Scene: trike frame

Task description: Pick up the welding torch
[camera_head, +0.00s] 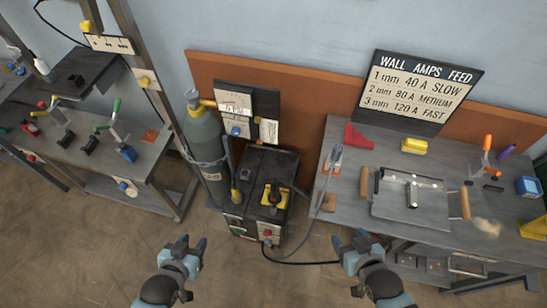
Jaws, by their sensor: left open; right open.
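A slim item with orange and pale parts (332,160), which looks like the welding torch, is at the left edge of the right-hand workbench (345,205). A grey cable runs down from it toward the dark welding machine (262,180); its exact shape is too small to tell. My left gripper (190,243) is open and empty, in front of the gas cylinder and well below the bench in the picture. My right gripper (351,239) is open and empty, in front of the right-hand bench, apart from the torch-like item.
A grey-green gas cylinder (205,150) stands left of the machine. A yellow and black part (273,196) sits on the machine. Another bench (130,158) stands left. Floor in front is clear.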

